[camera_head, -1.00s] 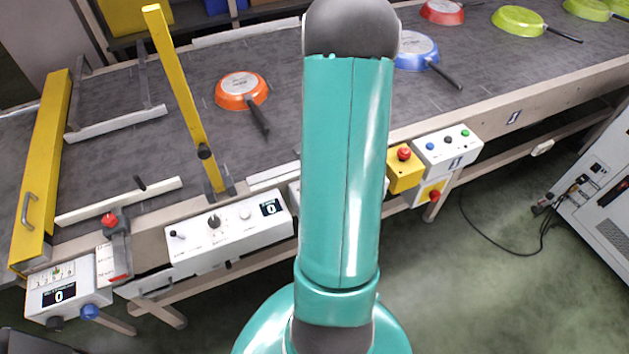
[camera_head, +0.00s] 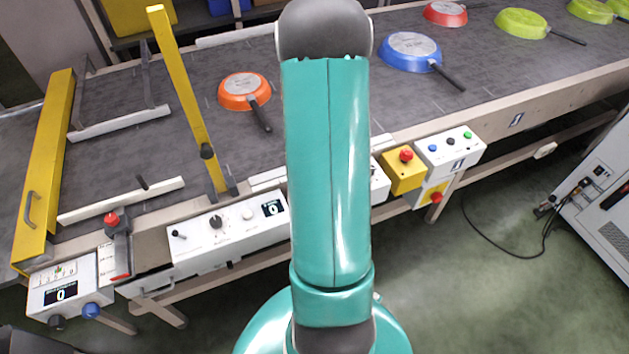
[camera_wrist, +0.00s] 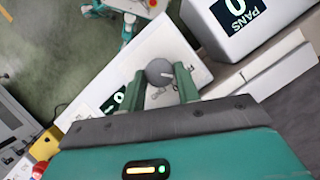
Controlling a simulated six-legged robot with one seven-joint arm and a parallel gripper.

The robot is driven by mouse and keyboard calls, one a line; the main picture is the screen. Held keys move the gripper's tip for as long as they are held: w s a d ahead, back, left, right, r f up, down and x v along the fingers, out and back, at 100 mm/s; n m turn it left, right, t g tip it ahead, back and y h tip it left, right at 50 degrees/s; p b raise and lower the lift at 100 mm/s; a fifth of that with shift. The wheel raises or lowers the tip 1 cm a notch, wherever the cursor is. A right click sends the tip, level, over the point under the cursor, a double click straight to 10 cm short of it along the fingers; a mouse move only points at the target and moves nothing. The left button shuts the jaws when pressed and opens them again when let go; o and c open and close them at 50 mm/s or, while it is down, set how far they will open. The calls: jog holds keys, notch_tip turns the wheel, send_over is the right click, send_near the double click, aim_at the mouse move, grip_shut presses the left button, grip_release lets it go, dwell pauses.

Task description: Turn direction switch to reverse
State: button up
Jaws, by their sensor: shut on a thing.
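In the wrist view a round grey knob (camera_wrist: 158,71) with a pale pointer mark sits on a white control panel (camera_wrist: 165,40). It appears to be the direction switch, but its labels cannot be read. My gripper (camera_wrist: 161,85) has its two green fingers on either side of the knob and is shut on it. In the head view my arm hides the gripper and the knob; only the right end of a white panel (camera_head: 379,182) shows beside the arm.
A white box (camera_wrist: 220,25) with a "0 PANS" display stands close to the gripper in the wrist view. Yellow emergency-stop boxes (camera_head: 402,173) are right of my arm. An orange pan (camera_head: 243,91) and a blue pan (camera_head: 410,53) lie on the conveyor (camera_head: 300,140).

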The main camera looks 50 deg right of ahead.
jog(key=o, duration=1)
jog(key=shift+c, duration=0.2)
jog(key=v, duration=1.4)
jog(key=shift+w+f, duration=0.1)
